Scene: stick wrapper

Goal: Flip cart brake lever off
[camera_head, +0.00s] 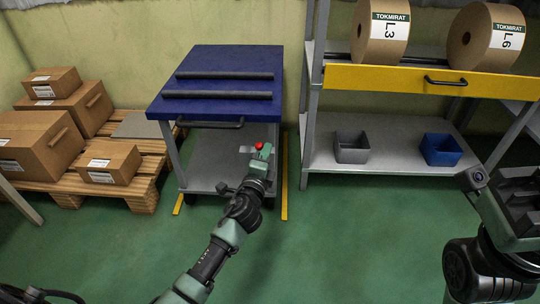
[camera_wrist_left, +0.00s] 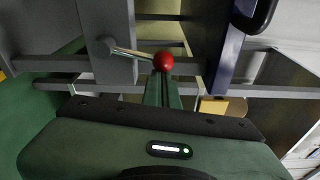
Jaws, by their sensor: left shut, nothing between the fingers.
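The cart (camera_head: 168,99) has a blue top and grey legs and stands left of centre. Its brake lever is a thin rod ending in a red ball knob (camera_head: 259,146), at the cart's right side below the top. In the left wrist view the rod runs from a grey pivot on the left to the red knob (camera_wrist_left: 163,62). My left gripper (camera_head: 264,153) is shut and empty, its fingertips right at the knob. In the left wrist view the closed fingers (camera_wrist_left: 163,88) point at the knob from below; I cannot tell whether they touch it.
Two dark bars (camera_head: 225,75) lie on the cart. A pallet (camera_head: 145,190) with cardboard boxes stands left. A shelf (camera_head: 395,145) with bins and large rolls stands right. Yellow floor strips (camera_head: 284,200) flank the cart. My right arm is at the right edge; green floor in front is clear.

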